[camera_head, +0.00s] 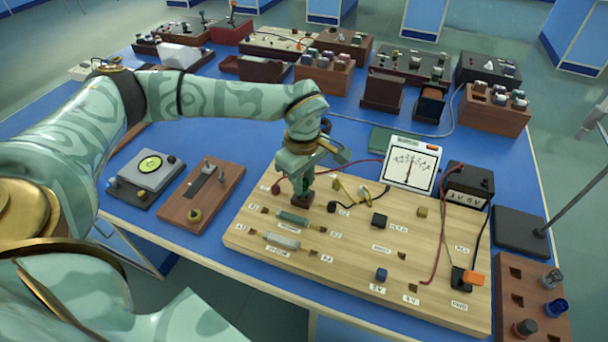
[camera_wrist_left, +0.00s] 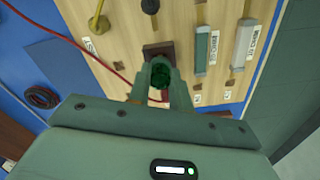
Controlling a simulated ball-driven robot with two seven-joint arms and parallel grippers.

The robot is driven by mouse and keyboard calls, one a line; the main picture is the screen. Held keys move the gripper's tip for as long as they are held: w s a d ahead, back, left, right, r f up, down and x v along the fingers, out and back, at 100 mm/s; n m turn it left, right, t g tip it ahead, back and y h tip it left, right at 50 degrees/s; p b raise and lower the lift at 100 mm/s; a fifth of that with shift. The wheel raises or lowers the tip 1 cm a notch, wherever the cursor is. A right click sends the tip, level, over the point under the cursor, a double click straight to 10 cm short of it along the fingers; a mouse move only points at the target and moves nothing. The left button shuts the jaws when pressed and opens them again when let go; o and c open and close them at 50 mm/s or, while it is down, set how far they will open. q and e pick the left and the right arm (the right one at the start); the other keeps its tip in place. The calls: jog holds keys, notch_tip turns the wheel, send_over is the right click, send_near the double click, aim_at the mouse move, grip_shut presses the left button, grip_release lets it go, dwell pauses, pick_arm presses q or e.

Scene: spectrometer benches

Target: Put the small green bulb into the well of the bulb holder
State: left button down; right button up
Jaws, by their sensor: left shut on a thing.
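My left gripper (camera_head: 303,188) reaches down over the left part of a pale wooden board (camera_head: 345,285). It is shut on the small green bulb (camera_wrist_left: 161,76), which shows between the fingertips in the left wrist view. The bulb holder (camera_head: 301,201), a small dark brown block on the board, is directly under the fingertips; it also shows in the left wrist view (camera_wrist_left: 153,49). The bulb's lower end and the holder's well are hidden, so I cannot tell whether the bulb is inside it. My right gripper is not in view.
A brown bulb rack (camera_head: 510,285) stands at the right. A grey device (camera_head: 151,170) and a brown key board (camera_head: 202,193) lie left of the board. Several wooden boxes line the back of the blue table.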

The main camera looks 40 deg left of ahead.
pick_arm(q)
jog(key=shift+f, duration=0.45)
jog(key=c, duration=1.2)
grip_release()
jog(key=shift+r, duration=0.1)
notch_tip(320, 180, up, 16)
jog(key=p, duration=0.4)
jog(key=shift+r, duration=0.1)
